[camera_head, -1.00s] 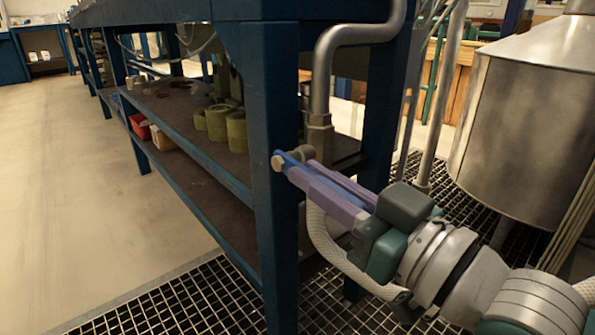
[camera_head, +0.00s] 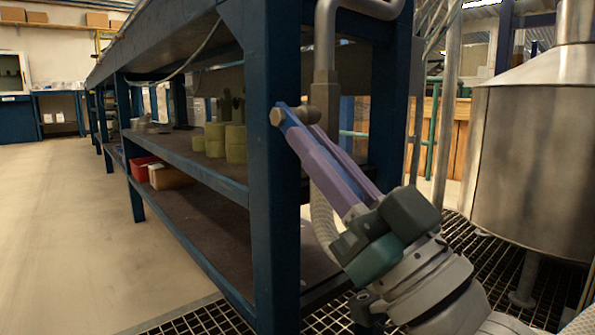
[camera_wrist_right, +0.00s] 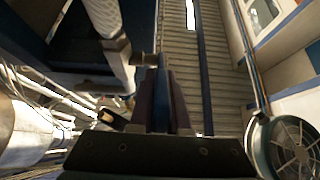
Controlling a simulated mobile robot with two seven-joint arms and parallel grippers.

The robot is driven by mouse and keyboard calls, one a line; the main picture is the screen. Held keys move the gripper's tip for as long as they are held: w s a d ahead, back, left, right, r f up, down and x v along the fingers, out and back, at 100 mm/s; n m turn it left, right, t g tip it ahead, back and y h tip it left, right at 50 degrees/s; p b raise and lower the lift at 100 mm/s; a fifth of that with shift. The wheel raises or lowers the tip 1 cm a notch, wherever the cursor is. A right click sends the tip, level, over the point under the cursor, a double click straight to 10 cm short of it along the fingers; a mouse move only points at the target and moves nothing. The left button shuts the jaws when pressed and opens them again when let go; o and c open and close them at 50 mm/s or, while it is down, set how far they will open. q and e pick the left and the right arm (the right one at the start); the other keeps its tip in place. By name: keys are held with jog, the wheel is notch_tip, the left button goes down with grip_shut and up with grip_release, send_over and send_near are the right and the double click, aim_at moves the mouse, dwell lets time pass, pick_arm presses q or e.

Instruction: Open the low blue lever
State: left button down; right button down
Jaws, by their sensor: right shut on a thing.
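My right gripper (camera_head: 308,146), with long purple fingers, is shut on the lever, reaching up from the lower right. The fingers hide much of the lever. In the right wrist view the lever (camera_wrist_right: 162,92) shows as a blue strip between the two fingers. My left gripper is not in view.
The blue bench post (camera_head: 273,200) stands close left of the gripper. Olive-green cylinders (camera_head: 236,143) and a red bin (camera_head: 143,168) are on the bench's shelves. A large metal tank (camera_head: 535,160) stands at the right. Open floor (camera_head: 80,230) lies left.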

dwell(0.3)
jog(key=c, duration=0.9)
grip_release()
jog(key=shift+s+d+f+p, duration=0.25)
jog(key=shift+s+p, duration=0.05)
jog(key=shift+p, duration=0.05)
jog(key=p+v, duration=0.2)
jog(key=v, duration=0.7)
jog(key=shift+f, duration=0.1)
